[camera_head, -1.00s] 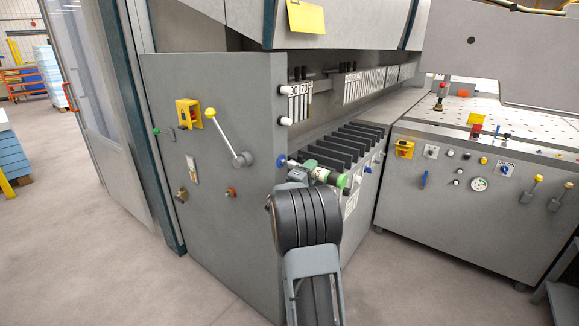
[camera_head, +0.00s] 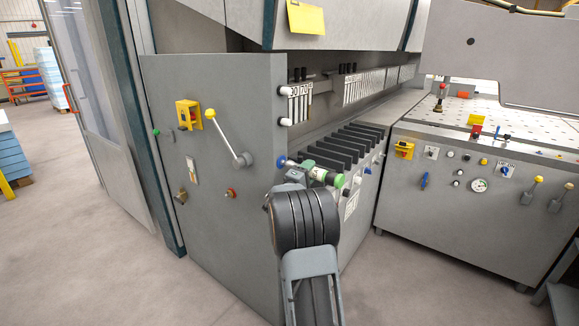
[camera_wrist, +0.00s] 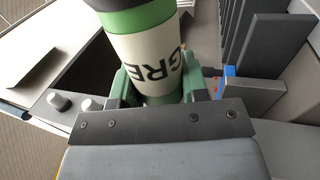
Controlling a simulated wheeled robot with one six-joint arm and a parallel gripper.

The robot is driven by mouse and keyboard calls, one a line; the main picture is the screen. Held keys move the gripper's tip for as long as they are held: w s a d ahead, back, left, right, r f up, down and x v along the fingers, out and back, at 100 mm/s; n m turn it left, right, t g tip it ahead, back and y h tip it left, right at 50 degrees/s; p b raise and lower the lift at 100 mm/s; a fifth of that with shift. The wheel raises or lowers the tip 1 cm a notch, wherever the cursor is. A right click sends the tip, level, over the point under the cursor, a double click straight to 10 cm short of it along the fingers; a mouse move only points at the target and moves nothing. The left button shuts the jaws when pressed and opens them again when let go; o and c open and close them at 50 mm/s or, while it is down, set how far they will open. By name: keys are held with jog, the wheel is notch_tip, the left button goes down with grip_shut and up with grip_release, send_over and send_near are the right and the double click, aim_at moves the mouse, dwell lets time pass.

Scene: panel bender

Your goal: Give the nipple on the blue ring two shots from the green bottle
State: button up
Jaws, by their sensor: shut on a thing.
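The green bottle (camera_head: 319,175) is white with green bands, a green end and a black part. It lies tilted in my gripper (camera_head: 299,174) beside the grey machine's front edge. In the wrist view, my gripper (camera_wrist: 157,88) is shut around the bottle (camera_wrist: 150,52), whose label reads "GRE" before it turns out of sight. A round blue part (camera_head: 281,161) sits at the machine's edge, just left of my gripper; I take it for the blue ring. No nipple on it can be made out. Blue also shows right of the jaws in the wrist view (camera_wrist: 229,71). The bottle's tip is hidden.
White knobs (camera_head: 285,91) stand on the same edge above. A lever with a yellow knob (camera_head: 211,113) juts from the side panel. Dark upright plates (camera_head: 350,145) line the machine behind the bottle. The floor at the lower left is open.

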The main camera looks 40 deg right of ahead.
dwell(0.6)
jog(key=shift+s+d+b, duration=0.25)
jog(key=shift+s+b, duration=0.7)
jog(key=shift+w+a+b, duration=0.1)
jog(key=shift+w+b, duration=0.3)
jog(key=shift+w+a, duration=0.2)
jog(key=shift+w, duration=0.5)
dwell(0.9)
jog(key=shift+s+d+b, duration=0.1)
jog(key=shift+s+b, duration=0.1)
jog(key=shift+b, duration=0.2)
jog(key=shift+s+d+b, duration=0.2)
jog(key=shift+s+b, duration=0.6)
jog(key=shift+s, duration=0.1)
jog(key=shift+s, duration=0.1)
